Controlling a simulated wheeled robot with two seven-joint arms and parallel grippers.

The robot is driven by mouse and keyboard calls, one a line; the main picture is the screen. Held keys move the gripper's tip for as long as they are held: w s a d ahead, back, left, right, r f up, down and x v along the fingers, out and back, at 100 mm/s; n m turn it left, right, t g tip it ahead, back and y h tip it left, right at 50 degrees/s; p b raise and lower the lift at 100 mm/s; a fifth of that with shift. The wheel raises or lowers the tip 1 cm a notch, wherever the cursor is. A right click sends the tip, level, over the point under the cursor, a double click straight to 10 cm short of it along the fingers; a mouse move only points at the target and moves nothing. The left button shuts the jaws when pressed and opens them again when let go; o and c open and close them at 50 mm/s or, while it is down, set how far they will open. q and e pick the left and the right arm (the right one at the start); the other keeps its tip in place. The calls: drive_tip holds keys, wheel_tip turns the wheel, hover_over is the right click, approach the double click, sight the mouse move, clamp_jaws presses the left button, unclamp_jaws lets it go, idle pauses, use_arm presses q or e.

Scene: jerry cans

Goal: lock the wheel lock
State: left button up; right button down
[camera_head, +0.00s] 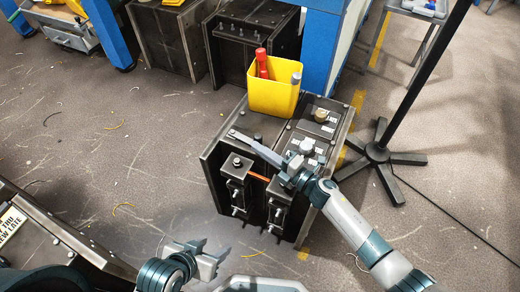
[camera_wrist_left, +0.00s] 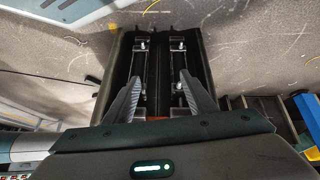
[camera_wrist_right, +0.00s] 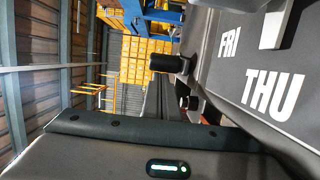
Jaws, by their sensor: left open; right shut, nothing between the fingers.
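A black metal cabinet (camera_head: 285,225) stands in the middle of the head view. Its front carries two dark brackets with bolts, and a short orange bar (camera_head: 259,177) lies between them. A long grey bar (camera_head: 256,149) runs across the top front edge. I cannot tell which part is the wheel lock. My right gripper (camera_head: 288,177) is shut and empty at the cabinet's front top edge, partly over the right bracket. My left gripper (camera_head: 207,256) is open and empty, low in front of the cabinet. The left wrist view shows both brackets (camera_wrist_left: 178,75) beyond its spread fingers.
A yellow bin (camera_head: 272,97) with a red item stands on the cabinet top, beside knobs and white labels. The right wrist view shows a dark knob (camera_wrist_right: 166,62) and FRI and THU lettering. A black stand (camera_head: 378,155) is at the right. Floor left of the cabinet is clear.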

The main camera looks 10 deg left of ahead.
drive_tip(key=shift+r, duration=0.1)
use_arm(q)
drive_tip(key=s+a+g+p, duration=0.1)
drive_tip(key=a+y+p, duration=0.1)
drive_tip(key=a, duration=0.1)
drive_tip(key=s+a+g+p, duration=0.1)
drive_tip(key=shift+s+a+g+y, duration=0.25)
drive_tip(key=shift+s+g+y, duration=0.05)
drive_tip(key=shift+s+y, duration=0.1)
use_arm(e)
drive_tip(key=s+d+r, duration=0.5)
drive_tip(key=d+r, duration=0.5)
drive_tip(key=shift+d+r, duration=0.25)
drive_tip(key=shift+r, duration=0.15)
use_arm(q)
drive_tip(key=shift+f, duration=0.1)
